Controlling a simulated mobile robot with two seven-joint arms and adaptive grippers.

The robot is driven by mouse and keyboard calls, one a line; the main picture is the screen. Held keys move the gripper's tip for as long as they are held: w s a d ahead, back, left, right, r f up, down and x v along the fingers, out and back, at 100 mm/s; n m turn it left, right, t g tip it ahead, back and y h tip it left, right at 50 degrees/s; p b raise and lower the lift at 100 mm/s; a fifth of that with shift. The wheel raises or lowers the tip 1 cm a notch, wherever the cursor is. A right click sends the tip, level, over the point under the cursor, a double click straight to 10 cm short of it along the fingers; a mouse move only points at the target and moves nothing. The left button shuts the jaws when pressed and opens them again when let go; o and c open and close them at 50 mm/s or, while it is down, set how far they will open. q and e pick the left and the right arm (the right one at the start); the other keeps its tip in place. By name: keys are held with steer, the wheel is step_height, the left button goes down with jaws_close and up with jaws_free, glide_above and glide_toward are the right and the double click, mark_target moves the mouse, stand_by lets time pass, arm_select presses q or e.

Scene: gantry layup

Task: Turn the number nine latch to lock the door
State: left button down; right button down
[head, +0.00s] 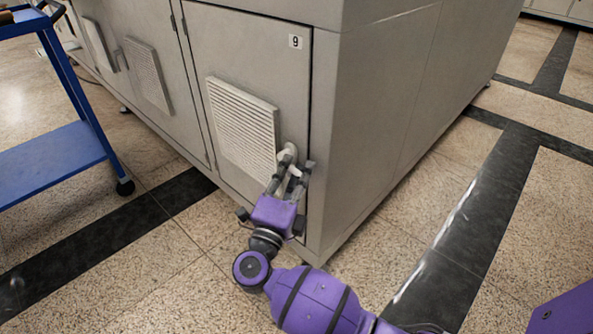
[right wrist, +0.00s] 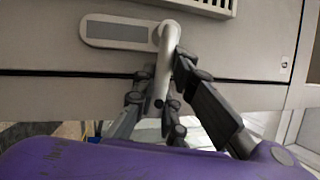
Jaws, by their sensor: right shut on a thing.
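The grey cabinet door (head: 223,145) has a number nine label (head: 296,42) near its top right corner and appears closed. The white latch handle (head: 289,150) is at the door's right side, partly covered by my right gripper (head: 292,172). In the right wrist view, the latch handle (right wrist: 164,52) stands about square to its long pale base plate (right wrist: 112,32) and crosses the dark door seam. There my right gripper (right wrist: 162,82) has its fingers on both sides of the handle, shut on it. My left gripper is out of view.
A louvred vent (head: 243,125) sits on the door left of the latch. A blue cart (head: 55,160) stands at the left. The speckled floor (head: 420,190) right of the cabinet is clear. More cabinet doors (head: 135,75) continue to the left.

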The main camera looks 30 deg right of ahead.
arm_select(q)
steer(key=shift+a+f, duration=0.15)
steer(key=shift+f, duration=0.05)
arm_select(e)
steer(key=shift+f, duration=0.2)
